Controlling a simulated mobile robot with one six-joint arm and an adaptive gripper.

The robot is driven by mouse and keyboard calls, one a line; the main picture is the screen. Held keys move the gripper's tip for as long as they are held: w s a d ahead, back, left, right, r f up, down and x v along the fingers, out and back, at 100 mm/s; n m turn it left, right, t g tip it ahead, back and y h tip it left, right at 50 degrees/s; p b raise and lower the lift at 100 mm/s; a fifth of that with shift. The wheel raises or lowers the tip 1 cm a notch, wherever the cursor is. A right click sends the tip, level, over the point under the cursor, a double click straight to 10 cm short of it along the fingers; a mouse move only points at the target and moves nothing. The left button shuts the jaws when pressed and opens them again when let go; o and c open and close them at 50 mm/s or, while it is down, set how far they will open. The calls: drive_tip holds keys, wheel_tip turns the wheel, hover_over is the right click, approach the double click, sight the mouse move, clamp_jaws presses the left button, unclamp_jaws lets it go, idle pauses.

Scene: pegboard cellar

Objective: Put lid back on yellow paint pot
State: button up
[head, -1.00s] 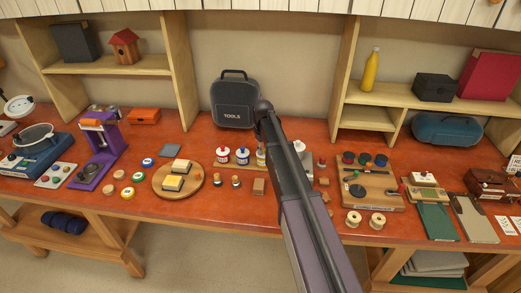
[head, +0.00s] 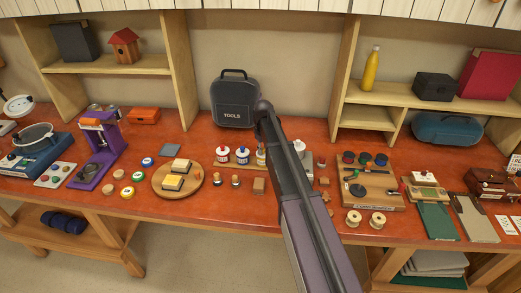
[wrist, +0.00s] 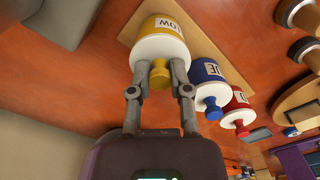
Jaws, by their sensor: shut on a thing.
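The yellow paint pot (wrist: 165,30) is at top centre of the wrist view, with part of its label showing. A white lid with a yellow knob (wrist: 160,51) lies against the pot's top, with no clear gap between them. I cannot tell whether it is fully seated. My gripper (wrist: 160,82) has its two fingers shut on the lid's yellow knob. In the head view, only a sliver of the yellow pot (head: 261,158) shows beside my arm, which hides my gripper.
The blue pot (head: 242,157) and red pot (head: 222,156) stand left of the yellow one, both lidded. A round wooden board (head: 196,188) lies further left. A tool case (head: 235,100) stands behind. A wooden tray (head: 377,199) with small parts is on the right.

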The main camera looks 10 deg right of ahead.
idle(0.4)
drive_tip(key=o, duration=0.8)
drive_tip(key=shift+o, duration=0.4)
drive_tip(key=o, duration=0.4)
drive_tip(key=shift+o, duration=0.2)
drive_tip(key=shift+s+r, duration=0.1)
drive_tip(key=shift+r+p, duration=3.4)
drive_tip(key=shift+p, duration=0.1)
drive_tip(key=shift+c, duration=0.2)
clamp_jaws()
